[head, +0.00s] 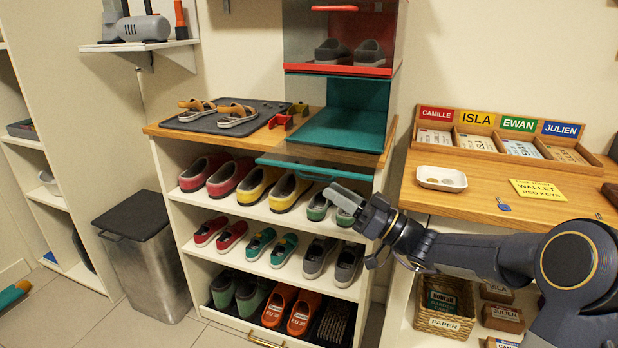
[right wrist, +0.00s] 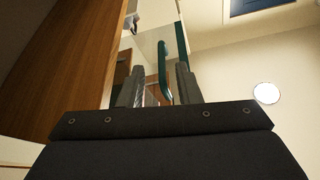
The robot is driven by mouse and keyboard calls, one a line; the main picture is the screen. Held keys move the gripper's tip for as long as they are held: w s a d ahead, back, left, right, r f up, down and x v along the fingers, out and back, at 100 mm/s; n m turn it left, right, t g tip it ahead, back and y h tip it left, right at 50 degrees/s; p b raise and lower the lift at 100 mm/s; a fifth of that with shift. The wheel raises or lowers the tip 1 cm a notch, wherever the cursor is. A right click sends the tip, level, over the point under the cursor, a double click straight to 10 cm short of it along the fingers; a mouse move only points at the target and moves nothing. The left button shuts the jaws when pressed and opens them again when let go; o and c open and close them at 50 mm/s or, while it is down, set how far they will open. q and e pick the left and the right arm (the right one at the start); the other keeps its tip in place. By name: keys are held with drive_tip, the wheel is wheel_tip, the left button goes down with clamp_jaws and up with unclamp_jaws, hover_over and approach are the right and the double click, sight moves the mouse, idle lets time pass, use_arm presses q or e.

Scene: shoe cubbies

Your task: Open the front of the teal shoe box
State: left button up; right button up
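The teal shoe box (head: 345,130) stands on the cabinet top, under a red shoe box. Its inside is exposed and empty. Its clear front (head: 315,166) with a teal edge is tipped down and forward, jutting out past the cabinet's front edge. My right gripper (head: 340,195) is just below and in front of that edge. In the right wrist view, a teal handle (right wrist: 163,75) shows between the spread fingers of the gripper (right wrist: 158,88), with gaps beside it; the gripper is open. My left gripper is out of view.
The red shoe box (head: 340,69) holds grey shoes. Sandals lie on a dark mat (head: 195,122) to the left. The cabinet (head: 170,180) below holds several pairs of shoes. A desk (head: 460,203) with a white tray (head: 441,179) stands right; a bin (head: 145,260) stands left.

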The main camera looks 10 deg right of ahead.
sight(309, 176)
drive_tip(key=x, duration=0.7)
drive_tip(key=shift+a, duration=0.2)
drive_tip(key=shift+c, duration=0.2)
clamp_jaws()
drive_tip(key=shift+b, duration=0.3)
